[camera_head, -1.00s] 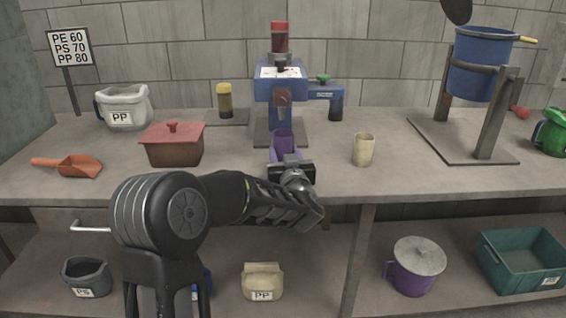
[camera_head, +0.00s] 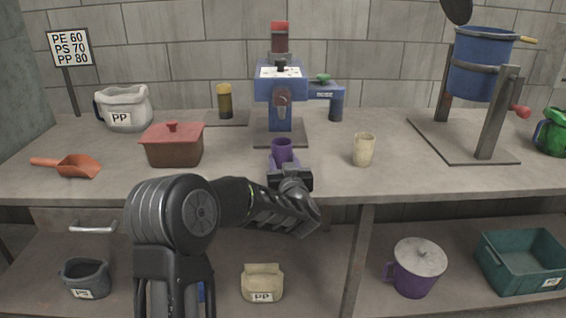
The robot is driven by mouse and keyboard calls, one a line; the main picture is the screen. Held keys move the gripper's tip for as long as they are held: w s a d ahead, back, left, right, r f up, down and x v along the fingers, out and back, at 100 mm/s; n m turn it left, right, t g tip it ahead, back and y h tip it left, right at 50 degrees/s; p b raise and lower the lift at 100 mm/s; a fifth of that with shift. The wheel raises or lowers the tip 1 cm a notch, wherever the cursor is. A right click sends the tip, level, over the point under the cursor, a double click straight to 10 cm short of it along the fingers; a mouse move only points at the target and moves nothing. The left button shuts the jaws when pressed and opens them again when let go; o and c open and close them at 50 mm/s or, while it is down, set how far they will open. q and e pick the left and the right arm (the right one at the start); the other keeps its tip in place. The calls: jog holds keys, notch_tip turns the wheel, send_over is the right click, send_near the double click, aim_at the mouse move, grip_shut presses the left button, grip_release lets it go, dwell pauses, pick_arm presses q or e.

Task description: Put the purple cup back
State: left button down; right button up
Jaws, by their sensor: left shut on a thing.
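The purple cup (camera_head: 281,148) is in front of the blue machine (camera_head: 280,95), above the front half of the worktop (camera_head: 330,183). My left gripper (camera_head: 289,176) is at the near side of the cup, shut on it. The fingertips and the lower near part of the cup are hidden behind the gripper body. I cannot tell whether the cup's base touches the worktop. My right gripper is not in view.
A beige cup (camera_head: 363,150) stands to the right and a red lidded box (camera_head: 172,146) to the left. An orange scoop (camera_head: 80,166) lies further left. A blue drum on a stand (camera_head: 480,75) is at the back right. The worktop between the beige cup and the stand is clear.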

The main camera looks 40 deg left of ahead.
pick_arm(q)
jog(key=shift+f, duration=0.2)
jog(key=c, duration=0.7)
grip_release()
jog(key=shift+c, duration=0.2)
jog(key=shift+r, duration=0.15)
jog(key=shift+r, duration=0.15)
jog(key=v, duration=1.2)
